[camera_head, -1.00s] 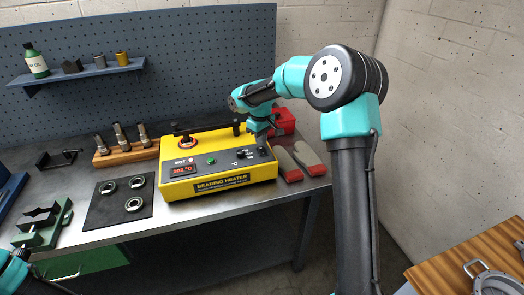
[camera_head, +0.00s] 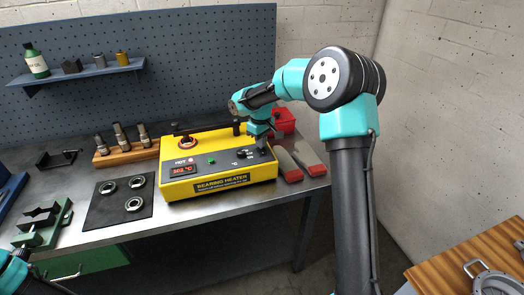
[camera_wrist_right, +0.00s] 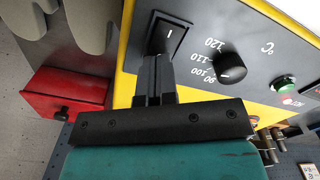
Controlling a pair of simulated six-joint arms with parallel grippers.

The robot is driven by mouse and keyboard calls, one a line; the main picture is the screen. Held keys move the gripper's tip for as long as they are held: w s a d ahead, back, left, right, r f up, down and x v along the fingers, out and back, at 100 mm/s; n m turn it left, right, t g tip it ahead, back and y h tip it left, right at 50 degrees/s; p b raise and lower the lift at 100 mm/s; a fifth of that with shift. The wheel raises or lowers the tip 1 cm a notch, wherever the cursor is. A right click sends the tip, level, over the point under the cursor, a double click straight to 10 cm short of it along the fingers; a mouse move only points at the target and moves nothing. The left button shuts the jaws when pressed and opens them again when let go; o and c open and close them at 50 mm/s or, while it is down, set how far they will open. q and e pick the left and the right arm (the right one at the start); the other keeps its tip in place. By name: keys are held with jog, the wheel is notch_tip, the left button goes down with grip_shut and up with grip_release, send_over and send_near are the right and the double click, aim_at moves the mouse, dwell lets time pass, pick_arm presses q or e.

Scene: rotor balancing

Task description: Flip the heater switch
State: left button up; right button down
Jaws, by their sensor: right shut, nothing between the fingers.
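The yellow bearing heater (camera_head: 215,180) stands on the metal bench, with a dark sloping control panel on its front. In the right wrist view, the heater switch (camera_wrist_right: 168,32) is a black rocker marked with a white line, at the panel's end beside the dial (camera_wrist_right: 231,67). My right gripper (camera_head: 262,146) is over the panel's right end. In the wrist view, its fingers (camera_wrist_right: 154,62) are shut together, empty, with their tips at the switch's near edge; I cannot tell if they touch it. The gripper hides the switch in the head view. My left gripper is out of view.
Gloves (camera_head: 296,160) lie just right of the heater, with a red box (camera_head: 283,121) behind them. A dark mat (camera_head: 118,203) with several rings lies to the left. A wooden block (camera_head: 127,153) holds metal parts. A green vise (camera_head: 42,228) is at far left.

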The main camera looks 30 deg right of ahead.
jog(key=shift+f, duration=0.55)
dwell(0.4)
jog(key=shift+r, duration=3.55)
